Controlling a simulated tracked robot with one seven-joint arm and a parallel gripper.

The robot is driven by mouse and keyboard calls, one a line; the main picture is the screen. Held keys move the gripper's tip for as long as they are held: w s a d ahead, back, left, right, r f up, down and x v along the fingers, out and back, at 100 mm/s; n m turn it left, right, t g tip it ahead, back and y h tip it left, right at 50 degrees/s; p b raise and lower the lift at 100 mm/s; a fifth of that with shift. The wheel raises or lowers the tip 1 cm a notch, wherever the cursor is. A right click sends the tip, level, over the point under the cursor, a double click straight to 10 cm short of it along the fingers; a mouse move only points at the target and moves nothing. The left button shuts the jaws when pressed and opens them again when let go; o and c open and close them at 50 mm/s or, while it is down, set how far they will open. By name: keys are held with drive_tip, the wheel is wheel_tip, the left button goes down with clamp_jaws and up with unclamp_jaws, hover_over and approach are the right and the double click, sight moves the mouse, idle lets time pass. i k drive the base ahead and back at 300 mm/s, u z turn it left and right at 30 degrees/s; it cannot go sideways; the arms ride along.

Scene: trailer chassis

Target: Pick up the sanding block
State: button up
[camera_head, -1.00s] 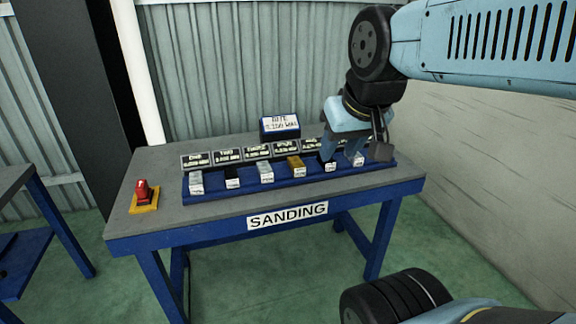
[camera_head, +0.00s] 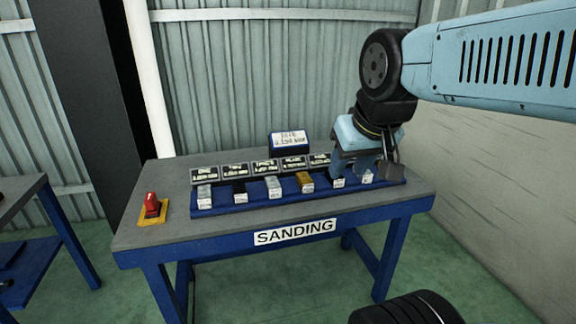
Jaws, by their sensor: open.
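Several small sanding blocks with white labels stand in a row in a blue rack (camera_head: 262,202) on the table. They include a light grey block (camera_head: 205,191) at the left end, a dark block (camera_head: 240,189), another grey block (camera_head: 273,184) and an orange-brown block (camera_head: 305,180). My gripper is open, pointing down over the rack's right end. The rightmost block appears between its fingers in the picture; contact and exact height cannot be told.
Small label plates (camera_head: 265,169) and a blue sign box (camera_head: 289,142) stand behind the rack. A red button on a yellow base (camera_head: 152,208) sits on the left of the grey-topped table (camera_head: 170,184). A wall (camera_head: 490,190) is at the right.

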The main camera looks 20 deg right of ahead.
sight(152, 206)
drive_tip(key=z, duration=0.8)
drive_tip(key=k, duration=1)
drive_tip(key=u, duration=1.35)
drive_tip(key=i, duration=1.25)
drive_tip(key=u, duration=0.15)
